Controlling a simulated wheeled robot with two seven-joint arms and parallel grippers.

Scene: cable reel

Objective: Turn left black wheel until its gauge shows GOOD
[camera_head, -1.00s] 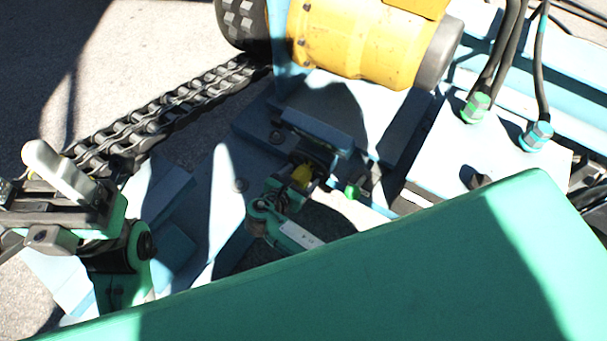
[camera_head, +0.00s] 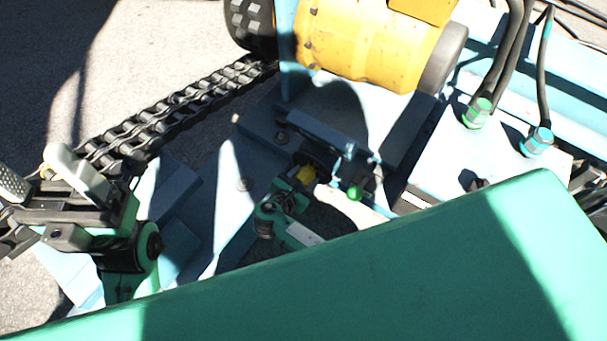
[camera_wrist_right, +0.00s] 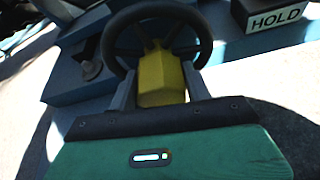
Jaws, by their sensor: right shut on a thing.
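The black wheel (camera_wrist_right: 203,30) is a spoked ring in the right wrist view. Its gauge (camera_wrist_right: 278,18) stands at the upper right and reads HOLD. My right gripper (camera_wrist_right: 161,88) has its fingers at the wheel's near side, with a yellow piece (camera_wrist_right: 160,75) between them. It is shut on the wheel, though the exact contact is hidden. In the head view this gripper (camera_head: 305,175) is small and shaded, beside the dark wheel (camera_head: 318,155).
A heavy black chain (camera_head: 175,110) runs up to a yellow drum (camera_head: 365,45) at the back. Cables with green (camera_head: 477,113) and blue (camera_head: 537,141) fittings enter a pale block at right. My green body covers the bottom. Bare ground lies at upper left.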

